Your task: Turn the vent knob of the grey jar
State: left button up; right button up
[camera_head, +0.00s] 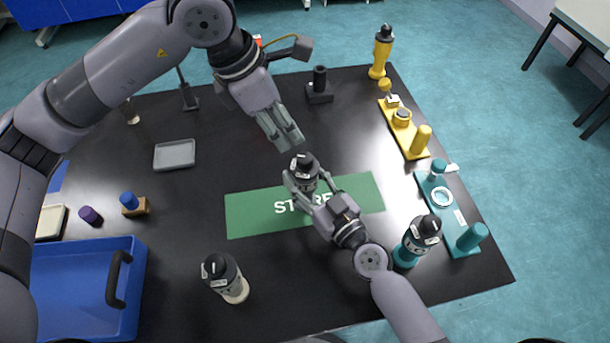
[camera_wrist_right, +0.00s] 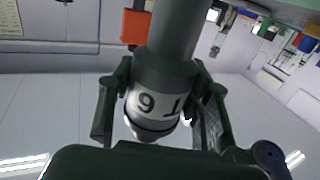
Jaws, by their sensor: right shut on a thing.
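In the right wrist view the jar's grey body (camera_wrist_right: 172,35) and white label (camera_wrist_right: 155,103) sit between the fingers. The vent knob cannot be made out separately from the black top. My left gripper (camera_head: 291,140) hangs just above and left of the jar, fingers pointing down toward it, apart from it. Its finger gap is unclear, and nothing shows in it.
A dark-topped jar (camera_head: 226,278) stands at the front, and a teal bottle (camera_head: 407,255) stands right of my right wrist. Yellow (camera_head: 418,153) and teal (camera_head: 460,215) fixtures line the right edge. A grey tray (camera_head: 175,155) and blue bin (camera_head: 75,325) are left. A black stand (camera_head: 320,92) is behind.

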aim_at(305, 157)
pick_arm(q)
jog(key=shift+o, duration=0.4)
pick_arm(e)
jog(key=c, duration=0.6)
pick_arm(q)
jog(key=shift+o, duration=1.4)
jog(key=shift+w+d+r+y, duration=0.1)
jog(key=shift+d+r+y, duration=0.2)
jog(key=shift+d, duration=0.15)
jog(key=d+f+y, duration=0.1)
jog(key=f, duration=0.2)
jog(key=d+f+m+g+y, duration=0.1)
jog(key=f, duration=0.2)
jog(key=w+d+f+y, duration=0.1)
jog(key=f, duration=0.2)
jog(key=shift+f+m, duration=0.35)
jog(key=shift+m, duration=0.05)
jog(key=shift+c, duration=0.5)
grip_shut()
